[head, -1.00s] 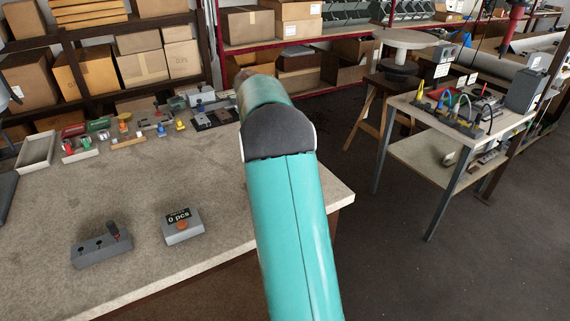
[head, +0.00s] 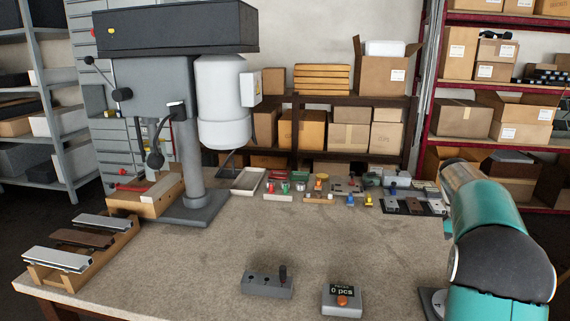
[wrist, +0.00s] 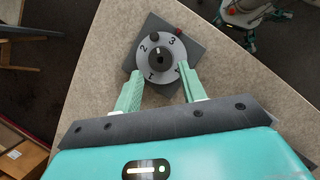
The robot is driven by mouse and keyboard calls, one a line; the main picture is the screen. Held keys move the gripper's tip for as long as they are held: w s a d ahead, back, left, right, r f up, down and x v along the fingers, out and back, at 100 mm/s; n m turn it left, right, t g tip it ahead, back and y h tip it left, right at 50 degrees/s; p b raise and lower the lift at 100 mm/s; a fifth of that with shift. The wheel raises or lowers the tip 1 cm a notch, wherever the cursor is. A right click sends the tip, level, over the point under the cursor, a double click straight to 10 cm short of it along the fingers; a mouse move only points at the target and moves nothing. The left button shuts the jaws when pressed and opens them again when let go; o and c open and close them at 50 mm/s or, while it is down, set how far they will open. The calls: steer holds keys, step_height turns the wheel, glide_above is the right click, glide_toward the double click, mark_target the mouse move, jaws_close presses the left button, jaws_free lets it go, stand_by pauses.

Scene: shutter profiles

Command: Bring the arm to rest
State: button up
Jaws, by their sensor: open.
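My gripper (wrist: 161,78) shows in the wrist view with its two teal fingers spread apart and nothing held between them. Just beyond the fingertips is a round grey dial (wrist: 146,62) with numbers and a dark centre, on a dark square plate. I cannot tell if the fingers touch it. In the head view my teal arm is bent at the right edge, over the right side of the workbench (head: 215,255). My gripper is hidden there.
A drill press (head: 190,130) stands at the back left of the bench, beside a wooden rack with metal profiles (head: 62,258). A grey switch box (head: 267,284) and a counter reading 0 pcs (head: 342,300) sit near the front. The bench middle is clear.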

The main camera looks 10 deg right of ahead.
steer(key=s+a+r+m+t, duration=0.1)
steer(key=s+a+r+t, duration=0.15)
steer(key=a, duration=0.45)
steer(key=s+a+r+m+t, duration=0.1)
steer(key=s+a+r, duration=0.15)
steer(key=a, duration=0.45)
steer(key=s+a+r+t, duration=0.1)
steer(key=a+r, duration=0.2)
steer(key=a, duration=0.4)
steer(key=s+a+f+m+t+y, duration=0.1)
steer(key=s+a+f+t, duration=0.1)
steer(key=s+a, duration=0.5)
steer(key=s+a+f+m+t+y, duration=0.1)
steer(key=s+a+f+m+t, duration=0.1)
steer(key=s+a, duration=0.6)
steer(key=shift+a+f+m+t, duration=0.3)
steer(key=shift+a+f+t, duration=0.05)
steer(key=shift+a+f, duration=0.35)
steer(key=shift+s, duration=0.15)
